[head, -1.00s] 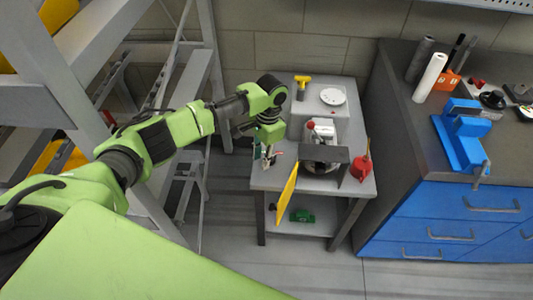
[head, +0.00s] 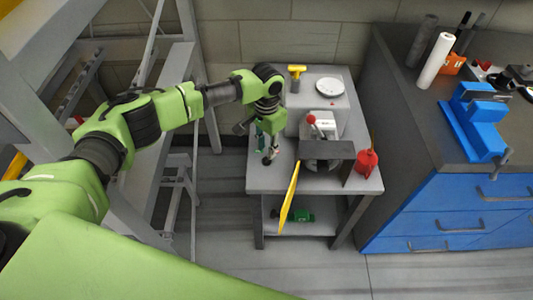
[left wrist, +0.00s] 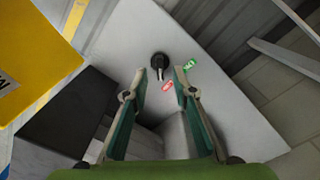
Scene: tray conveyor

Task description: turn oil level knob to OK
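The black oil level knob (left wrist: 160,62) sits on a light grey surface in the left wrist view. Its pale pointer mark faces down in the picture, roughly toward a small red label (left wrist: 167,87). A small green label (left wrist: 190,65) lies to the right of the knob; the print on both is too small to read surely. My left gripper (left wrist: 159,84) is open, its fingers apart on either side below the knob, with nothing between them. In the head view my left gripper (head: 267,152) hangs over the left part of the grey table (head: 262,180). The knob is hard to make out there.
A grey machine with a red-knobbed lever (head: 311,119) stands to the gripper's right. A yellow panel (head: 289,197) sticks out at the table's front. A red oil can (head: 367,161) stands at the right. A yellow T-handled item (head: 296,73) and a white plate (head: 330,88) are behind.

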